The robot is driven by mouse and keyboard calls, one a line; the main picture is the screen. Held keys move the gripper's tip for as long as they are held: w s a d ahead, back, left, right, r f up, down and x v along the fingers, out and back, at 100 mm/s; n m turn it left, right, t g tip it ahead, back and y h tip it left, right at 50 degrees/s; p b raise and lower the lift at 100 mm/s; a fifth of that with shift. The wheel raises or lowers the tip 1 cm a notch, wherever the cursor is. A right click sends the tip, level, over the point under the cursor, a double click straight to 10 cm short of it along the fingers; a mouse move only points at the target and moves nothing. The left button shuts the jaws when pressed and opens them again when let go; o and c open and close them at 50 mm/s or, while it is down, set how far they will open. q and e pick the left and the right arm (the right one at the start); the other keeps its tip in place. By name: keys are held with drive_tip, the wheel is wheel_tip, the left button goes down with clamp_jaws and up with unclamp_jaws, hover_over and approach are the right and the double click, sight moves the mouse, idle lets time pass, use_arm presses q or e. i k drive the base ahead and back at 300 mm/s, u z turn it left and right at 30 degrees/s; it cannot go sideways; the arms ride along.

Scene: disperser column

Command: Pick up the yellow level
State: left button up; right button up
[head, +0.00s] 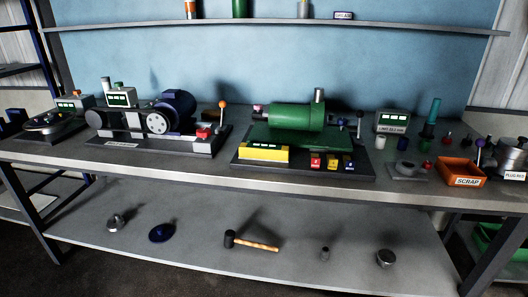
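A yellow box-shaped object (264,153), which looks like the yellow level, lies on the front left of a dark baseplate (300,170). A pale strip with small marks runs along its top. It sits in front of the green motor-like machine (292,117), with its long side roughly along the bench's front edge. Its front face is clear of other things. Neither of my grippers shows in the head view.
Small red, yellow and blue blocks (316,160) stand right of the yellow object. A blue motor rig (172,112) stands to the left. An orange scrap bin (460,172) is at the right. The lower shelf holds a hammer (250,241).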

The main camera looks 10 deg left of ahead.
sight(246, 151)
drive_tip(key=k, duration=1.25)
drive_tip(key=u, duration=0.65)
drive_tip(key=i, duration=0.7)
drive_tip(key=u, duration=0.55)
drive_tip(key=i, duration=1.15)
drive_tip(key=z, duration=0.45)
